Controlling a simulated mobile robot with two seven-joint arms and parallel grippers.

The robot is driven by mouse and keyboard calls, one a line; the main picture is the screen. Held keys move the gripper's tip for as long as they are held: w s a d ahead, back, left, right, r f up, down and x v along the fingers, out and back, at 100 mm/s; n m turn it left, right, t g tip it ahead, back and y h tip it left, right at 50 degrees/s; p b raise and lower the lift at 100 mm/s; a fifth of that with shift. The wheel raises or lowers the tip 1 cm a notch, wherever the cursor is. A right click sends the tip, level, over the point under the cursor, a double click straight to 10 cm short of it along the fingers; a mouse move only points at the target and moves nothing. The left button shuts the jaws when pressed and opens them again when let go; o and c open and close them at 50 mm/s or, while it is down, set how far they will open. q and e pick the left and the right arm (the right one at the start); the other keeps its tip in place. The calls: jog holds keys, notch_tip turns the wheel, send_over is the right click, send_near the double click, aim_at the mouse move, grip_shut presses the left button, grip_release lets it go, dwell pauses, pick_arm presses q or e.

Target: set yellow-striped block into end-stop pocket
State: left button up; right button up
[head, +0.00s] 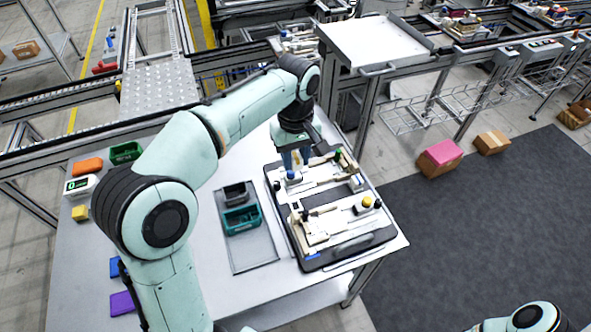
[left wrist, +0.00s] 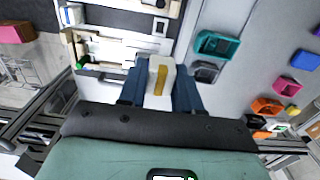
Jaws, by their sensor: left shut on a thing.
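The yellow-striped block (left wrist: 160,76) is white with a yellow band and sits between the blue fingers of my left gripper (left wrist: 160,82) in the left wrist view. The gripper is shut on it. In the head view my left gripper (head: 295,160) points down over the far left part of the black pallet (head: 376,239); the block is hard to make out there. The pallet carries two rows of pale fixtures, also seen beside the gripper in the left wrist view (left wrist: 104,52). I cannot tell which recess is the end-stop pocket, or whether the block touches a fixture. My right gripper is out of view.
A teal bin (head: 241,219) and a dark bin (head: 236,194) stand on a grey tray left of the pallet. Orange (head: 87,166), yellow (head: 80,213) and purple (head: 122,303) items lie along the table's left side. Knobs rise from the pallet fixtures, one yellow (head: 367,201).

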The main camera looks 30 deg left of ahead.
pick_arm(q)
jog(key=shift+r, duration=0.65)
jog(key=s+d+f+b, duration=0.1)
jog(key=d+f+b, duration=0.1)
jog(key=f, duration=0.3)
jog(key=s+d+f+b, duration=0.1)
jog(key=d+f+b, duration=0.2)
jog(key=f, duration=0.2)
jog(key=s+d+f+b, duration=0.1)
jog(key=d+f+b, duration=0.1)
jog(key=f, duration=0.3)
jog(key=shift+s+d+f+b, duration=0.25)
jog(key=shift+d+f+b, duration=0.15)
jog(key=shift+b, duration=0.4)
jog(key=shift+f+b, duration=0.3)
jog(key=shift+f, duration=0.25)
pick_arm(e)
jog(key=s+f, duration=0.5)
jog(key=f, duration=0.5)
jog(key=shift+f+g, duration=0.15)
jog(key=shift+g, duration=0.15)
pick_arm(q)
jog(key=shift+f, duration=0.2)
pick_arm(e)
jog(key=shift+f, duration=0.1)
